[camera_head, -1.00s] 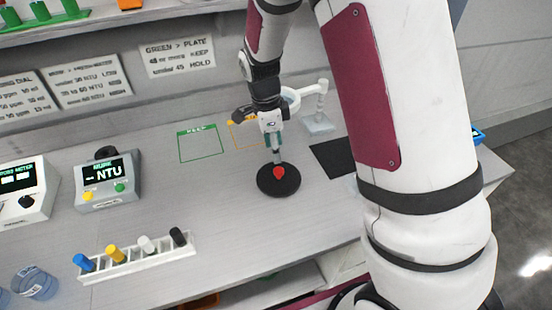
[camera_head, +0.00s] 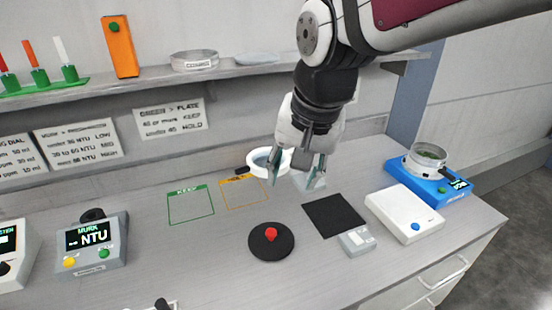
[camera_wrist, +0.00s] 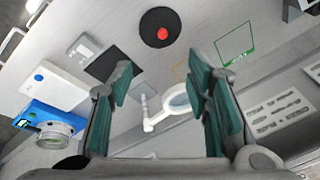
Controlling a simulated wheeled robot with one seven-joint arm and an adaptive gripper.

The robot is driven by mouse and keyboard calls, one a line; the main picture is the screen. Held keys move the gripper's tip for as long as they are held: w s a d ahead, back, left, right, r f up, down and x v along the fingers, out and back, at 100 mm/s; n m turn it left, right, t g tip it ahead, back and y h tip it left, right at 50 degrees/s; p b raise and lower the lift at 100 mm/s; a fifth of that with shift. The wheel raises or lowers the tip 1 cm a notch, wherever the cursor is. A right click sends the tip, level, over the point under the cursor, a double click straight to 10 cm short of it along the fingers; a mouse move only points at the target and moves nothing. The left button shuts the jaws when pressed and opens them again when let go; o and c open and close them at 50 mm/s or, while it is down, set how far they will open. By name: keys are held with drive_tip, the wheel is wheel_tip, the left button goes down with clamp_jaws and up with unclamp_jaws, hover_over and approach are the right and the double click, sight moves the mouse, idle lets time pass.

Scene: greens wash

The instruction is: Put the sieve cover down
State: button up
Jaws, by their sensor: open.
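The sieve cover (camera_head: 271,241) is a flat black disc with a red knob on top. It lies flat on the bench, and it also shows in the wrist view (camera_wrist: 146,22). My gripper (camera_head: 298,180) is open and empty, raised above the bench and to the upper right of the cover in the head view. Its two green-padded fingers stand wide apart in the wrist view (camera_wrist: 163,95), with nothing between them. The sieve (camera_head: 426,157) sits uncovered on a blue device (camera_head: 434,183) at the right, with green matter inside.
A black mat (camera_head: 334,215), a small grey box (camera_head: 357,241) and a white balance (camera_head: 405,212) lie right of the cover. A ring magnifier (camera_head: 268,162) stands behind. Green KEEP (camera_head: 190,205) and orange outlines mark the bench. The turbidity meter (camera_head: 91,242) is at left.

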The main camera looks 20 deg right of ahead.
drive_tip(key=s+r+n+t, duration=0.2)
drive_tip(key=s+r+n, duration=0.1)
drive_tip(key=s+n, duration=0.4)
drive_tip(key=shift+s, duration=1.05)
drive_tip(key=shift+d, duration=0.15)
